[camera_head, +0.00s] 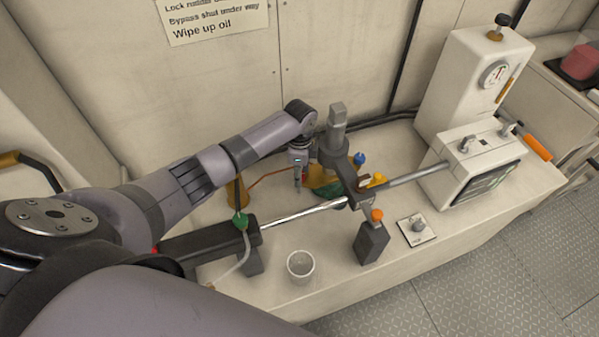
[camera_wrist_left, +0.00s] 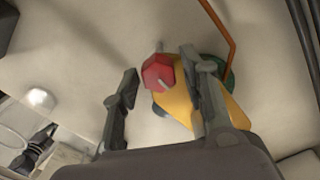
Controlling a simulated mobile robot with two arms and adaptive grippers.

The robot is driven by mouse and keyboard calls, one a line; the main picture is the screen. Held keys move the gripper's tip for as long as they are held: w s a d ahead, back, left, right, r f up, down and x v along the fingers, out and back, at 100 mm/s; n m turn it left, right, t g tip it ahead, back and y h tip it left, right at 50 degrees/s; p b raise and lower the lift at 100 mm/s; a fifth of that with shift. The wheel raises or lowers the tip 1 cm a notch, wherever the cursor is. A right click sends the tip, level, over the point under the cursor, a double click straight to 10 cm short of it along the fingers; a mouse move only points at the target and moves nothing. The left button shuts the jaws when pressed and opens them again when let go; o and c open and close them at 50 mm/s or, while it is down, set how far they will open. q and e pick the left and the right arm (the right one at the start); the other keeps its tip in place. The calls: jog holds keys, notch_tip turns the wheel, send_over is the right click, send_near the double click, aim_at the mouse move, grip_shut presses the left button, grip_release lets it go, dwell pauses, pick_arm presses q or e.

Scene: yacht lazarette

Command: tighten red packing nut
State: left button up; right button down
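The red packing nut (camera_wrist_left: 157,73) is hexagonal, with a thin grey rod at its top and bottom edges. In the left wrist view it sits between the tips of my left gripper (camera_wrist_left: 159,66), nearer the right finger. The fingers are apart, with a clear gap between the nut and the left finger; whether the right finger touches it I cannot tell. In the head view my left gripper (camera_head: 300,182) points down over the bench behind the long steel rod, and the nut is hidden. My right gripper is not in view.
A steel rod (camera_head: 305,214) crosses the bench to a white box with a screen (camera_head: 470,165). A grey upright post (camera_head: 337,125) stands close right of my gripper. A clear cup (camera_head: 300,267) and dark block (camera_head: 371,242) stand in front. An orange-yellow part (camera_wrist_left: 178,103) lies behind the nut.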

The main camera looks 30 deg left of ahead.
pick_arm(q)
jog(key=shift+o, duration=0.7)
notch_tip(320, 180, up, 12)
jog(key=shift+f, duration=0.15)
dwell(0.5)
